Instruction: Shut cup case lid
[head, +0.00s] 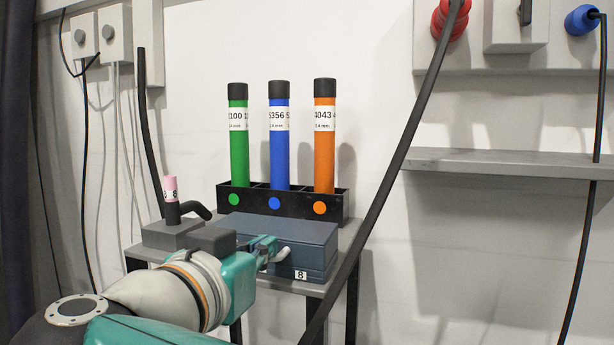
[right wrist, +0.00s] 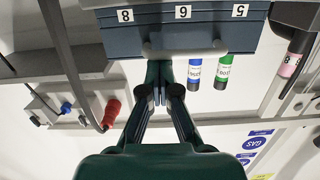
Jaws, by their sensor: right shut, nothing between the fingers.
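The blue-grey cup case (head: 295,235) sits on a small stand, with a label reading 8 on its front. In the head view its lid (head: 275,228) lies flat on top and looks down. My right gripper (head: 266,246) is shut and empty at the front of the case, close to a pale handle (head: 278,255). In the right wrist view the case (right wrist: 215,35) appears upside down with several number labels, and the shut fingertips (right wrist: 159,75) are close to its pale handle (right wrist: 185,51). Whether they touch is unclear. My left gripper is out of view.
A black rack (head: 290,207) behind the case holds green (head: 239,150), blue (head: 279,150) and orange (head: 324,150) tubes. A grey block with a pink-collared torch (head: 170,190) stands left of the case. A thick black cable (head: 385,190) hangs across the right.

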